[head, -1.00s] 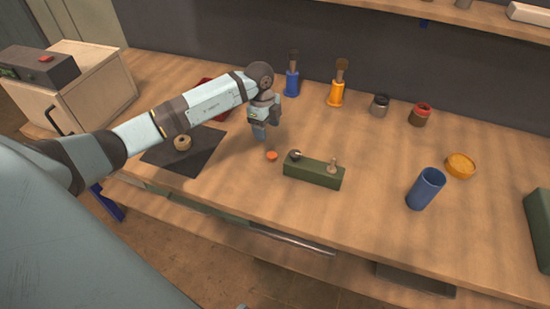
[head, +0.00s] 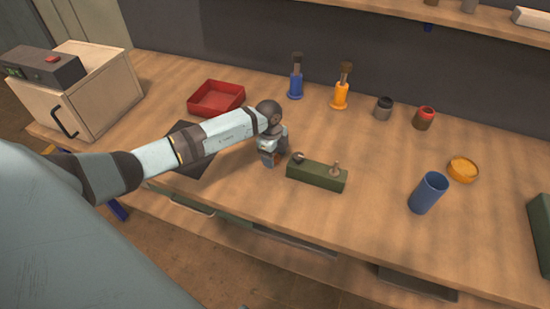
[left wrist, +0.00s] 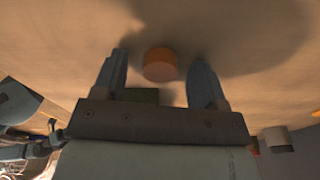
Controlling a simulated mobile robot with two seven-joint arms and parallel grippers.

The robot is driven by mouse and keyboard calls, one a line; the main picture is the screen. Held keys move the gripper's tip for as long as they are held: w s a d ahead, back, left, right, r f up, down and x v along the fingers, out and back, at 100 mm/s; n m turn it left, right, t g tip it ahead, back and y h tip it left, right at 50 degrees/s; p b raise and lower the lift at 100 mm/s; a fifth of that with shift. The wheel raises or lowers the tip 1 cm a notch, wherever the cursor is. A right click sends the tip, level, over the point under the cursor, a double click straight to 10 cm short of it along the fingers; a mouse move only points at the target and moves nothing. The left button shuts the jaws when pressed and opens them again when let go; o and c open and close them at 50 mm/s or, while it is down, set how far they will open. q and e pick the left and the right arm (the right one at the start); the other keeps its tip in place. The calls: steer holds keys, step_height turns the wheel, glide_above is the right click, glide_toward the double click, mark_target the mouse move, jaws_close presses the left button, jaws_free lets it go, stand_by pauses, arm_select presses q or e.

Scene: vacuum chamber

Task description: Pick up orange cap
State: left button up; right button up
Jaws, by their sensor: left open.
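The orange cap (left wrist: 160,64) lies on the wooden table. In the left wrist view it sits between the two fingers of my left gripper (left wrist: 161,75), nearer the fingertips. The fingers are open, with a gap on each side of the cap. In the head view my left gripper (head: 271,161) points down at the tabletop, just left of the green block, and hides the cap. My right gripper is in neither view.
A green block (head: 316,176) with small knobs stands close to the right of my left gripper. A red tray (head: 216,98) and a dark mat (head: 184,139) lie to the left. A blue cup (head: 428,193) and yellow dish (head: 463,169) stand at the right. Table in front is clear.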

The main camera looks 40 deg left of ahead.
mark_target(275, 157)
arm_select(q)
steer(key=c, duration=1)
steer(key=shift+r, duration=0.1)
step_height(275, 157, up, 20)
